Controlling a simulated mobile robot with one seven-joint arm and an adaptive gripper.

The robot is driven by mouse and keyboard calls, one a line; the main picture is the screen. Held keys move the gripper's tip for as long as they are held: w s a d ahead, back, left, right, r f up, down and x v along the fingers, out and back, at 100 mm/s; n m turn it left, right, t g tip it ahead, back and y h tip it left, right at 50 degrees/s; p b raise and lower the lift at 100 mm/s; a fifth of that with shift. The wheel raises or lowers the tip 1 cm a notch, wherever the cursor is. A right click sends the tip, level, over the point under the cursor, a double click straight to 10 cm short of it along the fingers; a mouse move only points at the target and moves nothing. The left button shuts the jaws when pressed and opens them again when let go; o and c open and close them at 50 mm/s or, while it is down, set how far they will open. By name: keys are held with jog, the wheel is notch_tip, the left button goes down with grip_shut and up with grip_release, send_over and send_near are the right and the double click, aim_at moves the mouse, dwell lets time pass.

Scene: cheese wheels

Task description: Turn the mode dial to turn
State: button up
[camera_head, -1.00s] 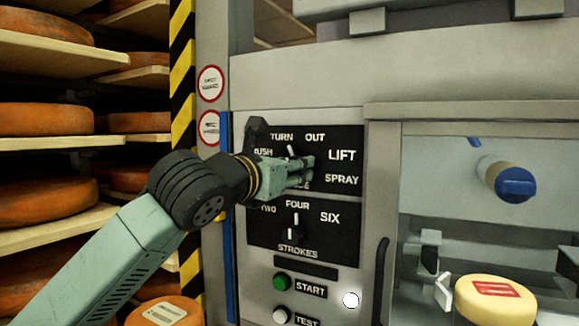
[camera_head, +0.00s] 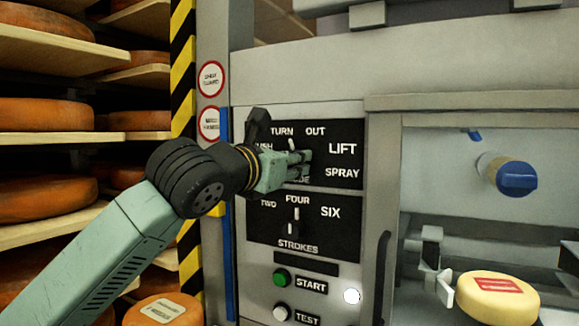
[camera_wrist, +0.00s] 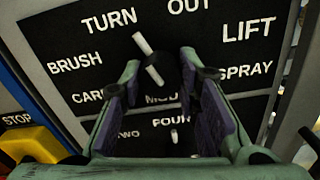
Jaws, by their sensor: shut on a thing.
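The black control panel (camera_head: 340,133) carries the labels BRUSH, TURN, OUT, LIFT, SPRAY, CARE and MODE. The mode dial is a dark knob with a white pointer (camera_wrist: 144,44). In the wrist view the pointer leans up and left, toward the right end of the TURN label (camera_wrist: 109,20). In the head view the dial's pointer (camera_head: 292,144) shows just above my fingers. My gripper (camera_wrist: 160,70) is shut on the dial, one finger on each side of it. It also shows in the head view (camera_head: 306,162), where it covers most of the dial and part of the MODE label.
Below is the strokes dial (camera_head: 291,227), with a green start button (camera_head: 281,278) and a white test button (camera_head: 281,312). A door handle (camera_head: 383,275) and a bay with a cheese wheel (camera_head: 497,298) lie right. Cheese shelves (camera_head: 60,142) stand left.

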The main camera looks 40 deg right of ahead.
jog(key=o, duration=1.1)
jog(key=shift+o, duration=0.2)
jog(key=v, duration=1.2)
jog(key=shift+s, duration=0.1)
